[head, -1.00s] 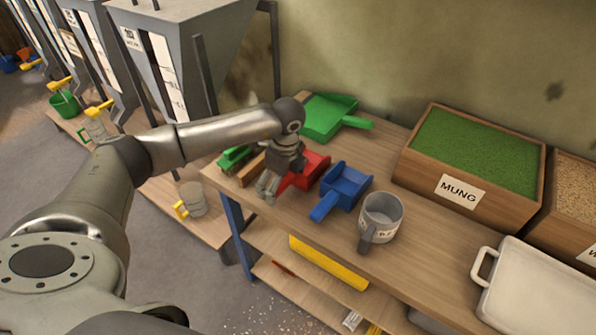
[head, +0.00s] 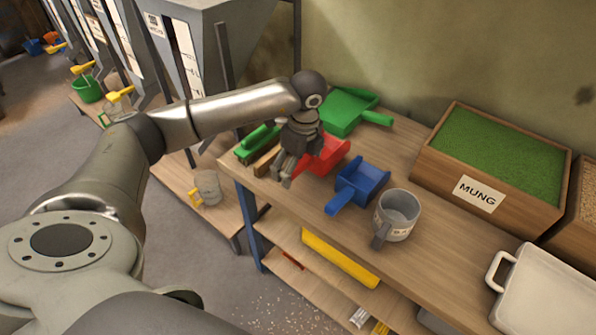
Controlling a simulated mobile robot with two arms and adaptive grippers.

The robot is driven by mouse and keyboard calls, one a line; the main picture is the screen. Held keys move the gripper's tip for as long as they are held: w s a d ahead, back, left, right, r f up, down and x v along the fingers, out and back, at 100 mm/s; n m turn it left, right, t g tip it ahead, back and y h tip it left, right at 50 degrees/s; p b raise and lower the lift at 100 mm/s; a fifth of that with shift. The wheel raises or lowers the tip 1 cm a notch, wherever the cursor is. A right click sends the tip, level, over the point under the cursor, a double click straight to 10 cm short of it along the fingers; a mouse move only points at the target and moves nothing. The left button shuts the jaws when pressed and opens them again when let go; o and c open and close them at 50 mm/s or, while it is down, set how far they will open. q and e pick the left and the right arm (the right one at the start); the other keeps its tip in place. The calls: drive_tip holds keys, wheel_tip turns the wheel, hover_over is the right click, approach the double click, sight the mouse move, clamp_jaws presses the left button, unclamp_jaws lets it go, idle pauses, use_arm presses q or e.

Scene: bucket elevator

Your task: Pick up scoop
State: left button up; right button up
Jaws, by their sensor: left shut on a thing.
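The red scoop (head: 331,152) is by the far left end of the wooden table, beside the blue scoop (head: 359,184). My left gripper (head: 287,181) points down at the red scoop's near left side and is shut on it. The scoop's handle is hidden by the fingers. The scoop seems to be slightly above the tabletop, though the gap is hard to see. A green scoop (head: 345,110) lies behind it. My right gripper is not in view.
Close by on the table (head: 290,214) are a green-topped brush (head: 257,144) and a grey mug (head: 397,216). A mung box (head: 490,160) and a white tray (head: 550,290) stand to the right. Hoppers (head: 205,40) stand at the left.

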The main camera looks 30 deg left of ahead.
use_arm(q)
drive_tip(key=s+r, duration=0.1)
drive_tip(key=s+d+r, duration=0.1)
drive_tip(key=s+r, duration=0.1)
drive_tip(key=r, duration=0.1)
drive_tip(key=shift+d+r+b, duration=0.1)
drive_tip(key=shift+d+b, duration=0.2)
drive_tip(key=shift+b, duration=0.1)
drive_tip(key=s+d+r, duration=0.4)
drive_tip(key=s, duration=0.4)
drive_tip(key=shift+s+d+r+b, duration=0.2)
drive_tip(key=shift+s+b, duration=0.1)
drive_tip(key=shift+b, duration=0.1)
drive_tip(key=shift+a, duration=0.1)
